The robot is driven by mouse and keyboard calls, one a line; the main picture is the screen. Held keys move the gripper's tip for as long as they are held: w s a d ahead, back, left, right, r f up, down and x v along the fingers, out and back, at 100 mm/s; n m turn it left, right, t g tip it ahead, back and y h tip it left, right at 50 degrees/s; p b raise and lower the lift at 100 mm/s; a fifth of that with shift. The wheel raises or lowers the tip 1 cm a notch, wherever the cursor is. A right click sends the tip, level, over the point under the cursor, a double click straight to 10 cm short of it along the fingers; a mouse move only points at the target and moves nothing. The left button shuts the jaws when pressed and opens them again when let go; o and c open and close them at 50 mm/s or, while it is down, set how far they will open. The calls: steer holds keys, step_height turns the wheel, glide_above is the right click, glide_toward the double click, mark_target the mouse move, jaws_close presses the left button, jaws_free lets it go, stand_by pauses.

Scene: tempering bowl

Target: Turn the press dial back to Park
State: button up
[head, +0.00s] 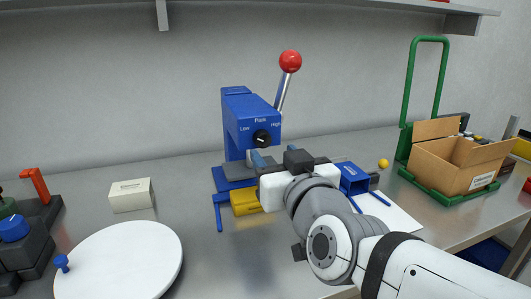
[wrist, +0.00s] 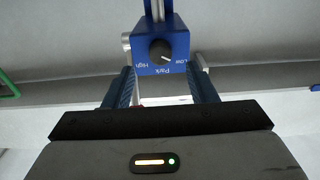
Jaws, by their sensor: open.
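The blue press (head: 236,120) stands near the back wall, with a red-knobbed lever on its right. Its round black dial (head: 262,139) is on the front face, under the labels Low, Park and High. The dial also shows upside down in the wrist view (wrist: 161,51); its white mark appears to point toward Low, away from Park. My gripper (wrist: 164,78) is open and empty, its two blue fingers apart on either side of the view below the dial. In the head view it is just below and in front of the dial, not touching it as far as I can see.
A white round board (head: 120,262) and a cream box (head: 130,195) are to the left.

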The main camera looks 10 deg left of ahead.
mark_target(264, 142)
steer(key=x, duration=0.5)
steer(key=shift+w+a+b, duration=0.2)
steer(key=shift+w+b, duration=0.05)
steer(key=shift+b, duration=0.15)
steer(key=c, duration=1)
